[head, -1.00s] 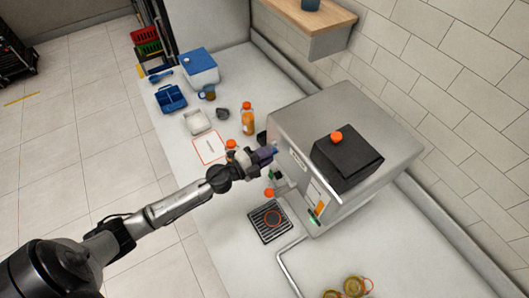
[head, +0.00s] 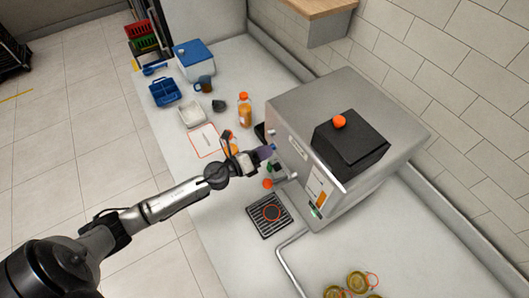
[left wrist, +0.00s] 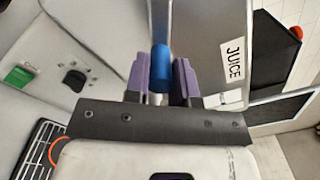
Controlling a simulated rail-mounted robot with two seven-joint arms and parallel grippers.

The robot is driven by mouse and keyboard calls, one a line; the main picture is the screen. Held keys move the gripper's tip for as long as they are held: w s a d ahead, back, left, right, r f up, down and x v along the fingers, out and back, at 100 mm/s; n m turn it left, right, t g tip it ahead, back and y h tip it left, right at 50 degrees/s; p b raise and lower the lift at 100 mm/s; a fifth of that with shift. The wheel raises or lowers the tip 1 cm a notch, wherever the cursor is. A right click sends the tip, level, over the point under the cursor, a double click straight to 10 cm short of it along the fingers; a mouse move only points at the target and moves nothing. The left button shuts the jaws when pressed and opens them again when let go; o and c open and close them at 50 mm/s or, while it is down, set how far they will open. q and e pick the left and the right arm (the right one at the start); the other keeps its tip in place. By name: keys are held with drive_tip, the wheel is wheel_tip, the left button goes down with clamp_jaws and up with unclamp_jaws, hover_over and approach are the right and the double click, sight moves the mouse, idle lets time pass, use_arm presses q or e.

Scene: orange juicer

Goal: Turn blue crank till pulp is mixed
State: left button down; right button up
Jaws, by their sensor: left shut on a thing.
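The blue crank handle (left wrist: 160,66) is a short blue cylinder in the left wrist view, between the two purple fingers of my left gripper (left wrist: 161,80). The gripper is shut on it. In the head view my left gripper (head: 262,153) is at the front face of the steel juicer (head: 293,120), and a small bit of the blue handle (head: 273,147) shows at its tip. The rest of the crank is hidden. The juicer has a black hopper with an orange knob (head: 339,121) on top. No pulp can be seen. My right gripper is not in view.
A drip tray (head: 262,226) with an orange ring lies before the juicer. An orange-capped juice bottle (head: 244,112), a white tray (head: 192,115), a blue caddy (head: 164,92) and a blue-lidded box (head: 195,60) stand behind. Jars (head: 357,281) stand at the front. A wall borders the counter's right.

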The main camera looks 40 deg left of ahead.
use_arm(q)
drive_tip(key=w+a+f+m+b, duration=0.2)
drive_tip(key=a+m+b, duration=0.35)
drive_tip(key=m, duration=1.15)
wheel_tip(320, 180, up, 7)
drive_tip(key=m+b, duration=0.5)
drive_tip(key=m, duration=1.9)
drive_tip(key=shift+a+r, duration=0.2)
drive_tip(key=shift+a, duration=0.1)
